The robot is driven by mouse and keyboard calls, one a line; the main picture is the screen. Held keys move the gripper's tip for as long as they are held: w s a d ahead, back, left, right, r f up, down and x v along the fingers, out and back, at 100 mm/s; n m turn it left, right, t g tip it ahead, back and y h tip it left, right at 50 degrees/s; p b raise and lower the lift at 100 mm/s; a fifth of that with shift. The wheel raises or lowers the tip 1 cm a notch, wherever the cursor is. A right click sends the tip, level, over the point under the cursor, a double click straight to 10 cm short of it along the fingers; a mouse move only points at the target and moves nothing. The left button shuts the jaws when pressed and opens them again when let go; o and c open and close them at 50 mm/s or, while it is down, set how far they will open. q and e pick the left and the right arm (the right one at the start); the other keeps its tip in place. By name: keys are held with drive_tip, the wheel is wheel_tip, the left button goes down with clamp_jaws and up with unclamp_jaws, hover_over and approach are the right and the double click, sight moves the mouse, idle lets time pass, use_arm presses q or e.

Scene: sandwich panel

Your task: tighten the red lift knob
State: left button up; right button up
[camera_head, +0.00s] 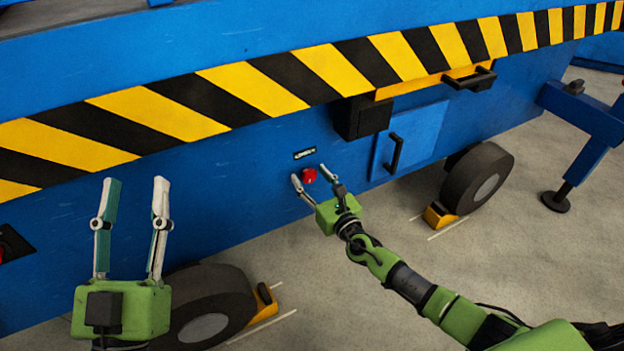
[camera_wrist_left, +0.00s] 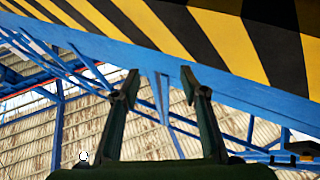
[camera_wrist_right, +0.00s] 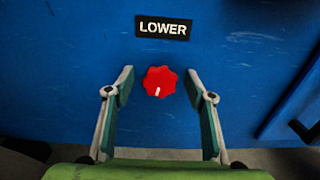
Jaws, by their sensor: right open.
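The red lift knob (camera_head: 309,175) sits on the blue side panel of the lift, under a small black label. In the right wrist view the knob (camera_wrist_right: 160,82) is scalloped, with a white mark pointing down, and the label (camera_wrist_right: 162,28) above it reads LOWER. My right gripper (camera_head: 310,174) is open in front of the panel; in its wrist view its fingertips (camera_wrist_right: 160,76) stand to either side of the knob, apart from it. My left gripper (camera_head: 134,182) is open and empty, pointing up at the left; its wrist view (camera_wrist_left: 159,74) shows no knob.
A blue door with a black handle (camera_head: 395,153) and a black box (camera_head: 361,117) are right of the knob. A striped yellow and black band (camera_head: 290,75) runs above. Wheels (camera_head: 478,178) with yellow chocks (camera_head: 438,215) stand below. Grey floor is clear between the wheels.

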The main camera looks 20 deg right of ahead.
drive_tip(key=shift+c, duration=0.4)
drive_tip(key=c, duration=1)
